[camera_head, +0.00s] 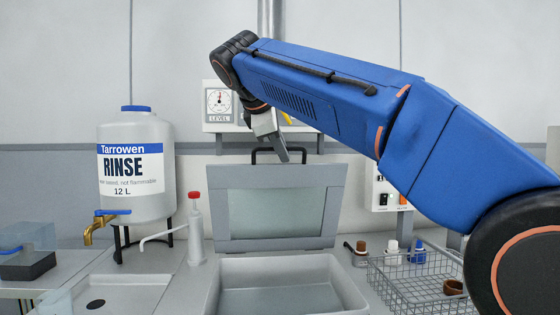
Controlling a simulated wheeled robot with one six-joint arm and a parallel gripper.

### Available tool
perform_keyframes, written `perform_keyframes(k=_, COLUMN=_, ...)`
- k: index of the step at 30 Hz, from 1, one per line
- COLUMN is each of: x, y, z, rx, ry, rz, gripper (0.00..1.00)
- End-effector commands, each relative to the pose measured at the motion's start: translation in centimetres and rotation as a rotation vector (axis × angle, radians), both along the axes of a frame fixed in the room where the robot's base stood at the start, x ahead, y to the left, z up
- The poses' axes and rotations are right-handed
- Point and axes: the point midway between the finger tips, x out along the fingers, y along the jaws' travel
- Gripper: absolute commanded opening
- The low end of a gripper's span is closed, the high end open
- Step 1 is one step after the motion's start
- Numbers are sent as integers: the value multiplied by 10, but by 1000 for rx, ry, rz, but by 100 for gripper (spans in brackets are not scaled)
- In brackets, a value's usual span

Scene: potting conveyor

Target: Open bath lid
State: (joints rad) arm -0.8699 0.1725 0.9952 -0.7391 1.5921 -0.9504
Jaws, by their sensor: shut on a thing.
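The bath lid (220,212) is a grey frame with a translucent pane. It stands raised, nearly upright, at the back edge of the bath (352,296). The bath's opening and grey interior show in front of it. A black bar handle (257,152) sits on the lid's top edge. My gripper (281,152) points down at the handle and is shut on it. The fingertips overlap the handle, and the exact contact is small in view.
A Tarrowen rinse tank (130,185) with a brass tap and a white pump bottle (195,235) stand left of the bath. At right are a wire basket (415,280), small bottles (392,250) and a control box (385,197). A level gauge (219,102) hangs behind.

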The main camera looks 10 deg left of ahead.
Motion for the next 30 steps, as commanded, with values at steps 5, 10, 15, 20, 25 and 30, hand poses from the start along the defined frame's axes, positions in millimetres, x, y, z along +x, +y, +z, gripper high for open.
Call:
perform_keyframes(k=5, x=15, y=4, z=4, rx=0, ry=0, rz=0, gripper=0)
perform_keyframes(k=10, x=21, y=5, z=6, rx=-1, ry=0, rz=1, gripper=0)
perform_keyframes(k=15, x=23, y=6, z=7, rx=-1, ry=0, rz=1, gripper=0)
perform_keyframes(k=20, x=22, y=6, z=7, rx=-1, ry=0, rz=1, gripper=0)
perform_keyframes(k=25, x=22, y=6, z=7, rx=-1, ry=0, rz=1, gripper=17)
perform_keyframes(k=30, x=22, y=6, z=7, rx=-1, ry=1, rz=0, gripper=17)
